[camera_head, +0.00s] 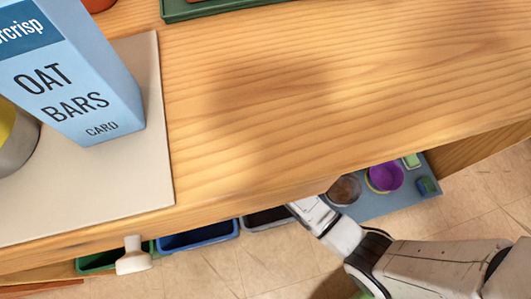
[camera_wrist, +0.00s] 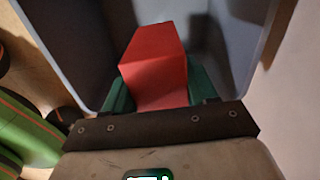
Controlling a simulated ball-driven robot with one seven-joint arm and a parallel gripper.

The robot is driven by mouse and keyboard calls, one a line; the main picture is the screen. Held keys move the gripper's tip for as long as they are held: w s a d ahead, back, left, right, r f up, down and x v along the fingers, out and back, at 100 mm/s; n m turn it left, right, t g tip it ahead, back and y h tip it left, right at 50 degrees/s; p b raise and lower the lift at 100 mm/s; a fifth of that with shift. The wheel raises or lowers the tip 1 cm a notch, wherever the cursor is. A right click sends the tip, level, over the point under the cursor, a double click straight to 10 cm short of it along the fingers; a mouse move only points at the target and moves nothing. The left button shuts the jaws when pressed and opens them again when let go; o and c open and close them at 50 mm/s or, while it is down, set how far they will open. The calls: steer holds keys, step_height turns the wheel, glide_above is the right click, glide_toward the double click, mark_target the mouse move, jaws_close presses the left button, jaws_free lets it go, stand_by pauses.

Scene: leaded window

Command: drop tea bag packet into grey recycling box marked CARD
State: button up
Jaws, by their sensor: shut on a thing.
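In the wrist view, a red packet (camera_wrist: 154,62), which I take to be the tea bag packet, is held between the green fingers of my gripper (camera_wrist: 159,92). The packet is over or within the mouth of a grey box (camera_wrist: 232,30); its walls surround the packet. I cannot tell how deep it is or whether it touches a wall. No CARD marking shows on the box. In the head view, my arm reaches under the tabletop edge beside a dark grey box (camera_head: 268,219), and the fingers and packet are hidden there.
A blue box (camera_head: 198,236) and a green box (camera_head: 98,262) stand left of the grey one, under the wooden tabletop (camera_head: 330,90). A blue tray (camera_head: 390,205) with small pots lies to the right. An oat bars carton (camera_head: 72,80) stands on a pale mat (camera_head: 150,170).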

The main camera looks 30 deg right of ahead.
step_height(320, 180, down, 2)
steer(key=shift+f+b, duration=0.1)
steer(key=shift+b, duration=0.7)
steer(key=o, duration=1.1)
step_height(320, 180, up, 11)
steer(key=p, duration=0.5)
steer(key=shift+s+f, duration=0.1)
